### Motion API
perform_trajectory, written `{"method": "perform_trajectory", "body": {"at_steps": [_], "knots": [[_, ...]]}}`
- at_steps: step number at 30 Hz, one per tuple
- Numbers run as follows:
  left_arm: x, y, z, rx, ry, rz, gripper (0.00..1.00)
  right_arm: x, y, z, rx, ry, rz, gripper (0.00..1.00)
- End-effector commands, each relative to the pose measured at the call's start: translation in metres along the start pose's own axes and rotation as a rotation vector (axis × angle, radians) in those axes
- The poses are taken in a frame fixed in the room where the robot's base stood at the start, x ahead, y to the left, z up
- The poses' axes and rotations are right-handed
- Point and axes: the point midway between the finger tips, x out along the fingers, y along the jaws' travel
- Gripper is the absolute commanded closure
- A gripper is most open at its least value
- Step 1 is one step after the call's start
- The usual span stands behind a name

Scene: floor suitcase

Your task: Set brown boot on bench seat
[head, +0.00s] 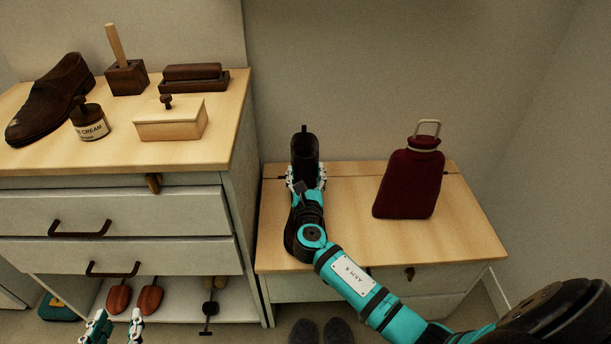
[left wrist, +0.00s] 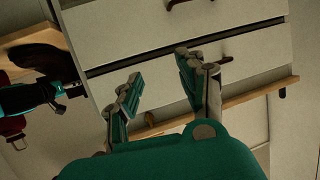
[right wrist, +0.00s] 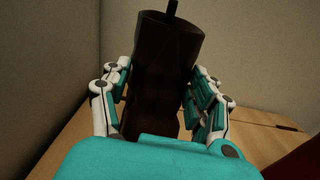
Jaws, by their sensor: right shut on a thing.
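The dark brown boot (head: 305,150) is upright at the left end of the bench seat (head: 350,225). Its shaft shows in the right wrist view (right wrist: 165,50). My right gripper (head: 306,180) is shut on the boot, with fingers on both sides of the shaft; they also show in the right wrist view (right wrist: 160,85). My wrist hides part of the boot's foot, and I cannot tell whether the sole touches the seat. My left gripper (head: 117,325) is open and empty, low before the drawer cabinet; it also shows in the left wrist view (left wrist: 160,68).
A dark red flask (head: 410,180) stands on the seat right of the boot. The drawer cabinet (head: 215,170) rises left of the bench, bearing a brown shoe (head: 50,100), a cream jar (head: 90,123), a box (head: 172,120) and brushes. Dark slippers (head: 320,332) lie on the floor.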

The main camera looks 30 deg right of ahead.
Motion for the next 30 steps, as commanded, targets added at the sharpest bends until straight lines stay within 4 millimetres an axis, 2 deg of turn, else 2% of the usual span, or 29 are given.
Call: {"method": "perform_trajectory", "body": {"at_steps": [4,5,9,10,20,25,30], "knots": [[0.0,0.0,0.0,0.0,-0.001,0.0,0.6,0.0,0.0,0.0,0.002,0.001,0.0,0.97],[0.0,0.0,0.0,0.0,-0.002,0.0,0.6,-0.001,0.0,-0.002,0.0,0.005,0.0,0.36],[0.0,0.0,0.001,0.0,-0.002,0.0,0.6,-0.001,0.0,-0.002,0.0,0.004,-0.001,0.17],[0.0,0.0,0.001,0.0,-0.003,0.0,0.6,-0.001,0.0,-0.002,0.0,0.004,-0.001,0.15],[0.0,0.0,0.001,0.0,-0.009,0.0,0.6,-0.004,0.0,-0.001,0.0,0.004,0.0,0.15],[-0.007,-0.003,0.024,-0.001,-0.141,-0.008,0.6,-0.026,0.0,0.0,-0.001,0.005,0.001,0.15],[-0.021,-0.008,0.054,-0.002,-0.312,-0.019,0.6,-0.064,0.0,0.0,0.001,0.006,0.001,0.15]]}}
